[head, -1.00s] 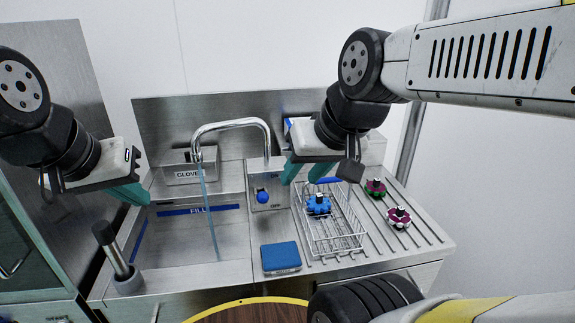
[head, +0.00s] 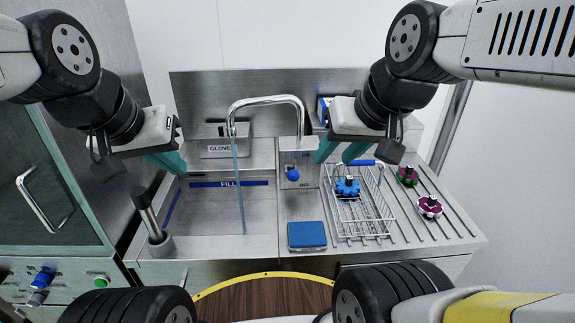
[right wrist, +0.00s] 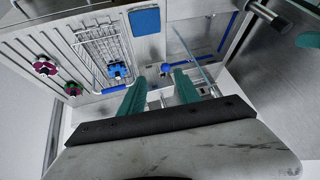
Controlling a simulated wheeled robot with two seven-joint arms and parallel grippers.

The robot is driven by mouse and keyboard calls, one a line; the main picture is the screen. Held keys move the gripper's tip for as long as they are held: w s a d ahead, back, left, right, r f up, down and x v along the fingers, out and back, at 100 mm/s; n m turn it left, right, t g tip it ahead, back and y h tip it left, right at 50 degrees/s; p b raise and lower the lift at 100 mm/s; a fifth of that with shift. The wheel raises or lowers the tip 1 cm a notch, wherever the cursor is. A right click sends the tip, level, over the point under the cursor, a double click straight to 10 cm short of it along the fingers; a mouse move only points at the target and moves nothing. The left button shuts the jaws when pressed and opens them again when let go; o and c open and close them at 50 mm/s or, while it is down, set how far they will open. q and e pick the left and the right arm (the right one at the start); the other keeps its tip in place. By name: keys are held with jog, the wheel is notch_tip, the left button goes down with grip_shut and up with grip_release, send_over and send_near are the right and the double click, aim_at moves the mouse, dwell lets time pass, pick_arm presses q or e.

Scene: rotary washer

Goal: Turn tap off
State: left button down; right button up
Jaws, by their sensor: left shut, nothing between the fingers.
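The chrome tap (head: 265,101) arches over the sink (head: 205,208), and a thin stream of water runs from its spout. The blue tap knob (head: 293,174) sits on a steel panel with an OFF label at its lower right. My right gripper (head: 333,160) is open and empty, to the right of the knob and apart from it in the head view. In the right wrist view the knob (right wrist: 165,68) shows in the gap between the spread teal fingertips (right wrist: 160,76). My left gripper (head: 168,162) is shut and empty above the sink's left side.
A wire basket (head: 383,229) holds a blue gear-like part (head: 347,186) right of the knob. Green and maroon parts (head: 408,175) lie on the ribbed drainer. A blue sponge (head: 307,235) lies in front. A dark-handled tool (head: 147,212) stands at the left.

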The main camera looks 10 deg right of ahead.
jog(key=shift+w+r, duration=0.1)
jog(key=shift+w, duration=0.1)
jog(key=c, duration=0.7)
jog(key=shift+w+r, duration=0.15)
jog(key=shift+w, duration=0.15)
grip_shut()
jog(key=w+a+f+g, duration=0.1)
jog(key=w+g, duration=0.1)
jog(key=w, duration=0.5)
jog(key=w+a+f+m+g+h, duration=0.1)
jog(key=w+g, duration=0.2)
jog(key=w, duration=0.4)
jog(key=w+a+f+g, duration=0.1)
jog(key=w+f+g, duration=0.1)
jog(key=w, duration=0.5)
jog(key=shift+a+g, duration=0.35)
jog(key=shift+g, duration=0.05)
jog(key=shift+f, duration=0.1)
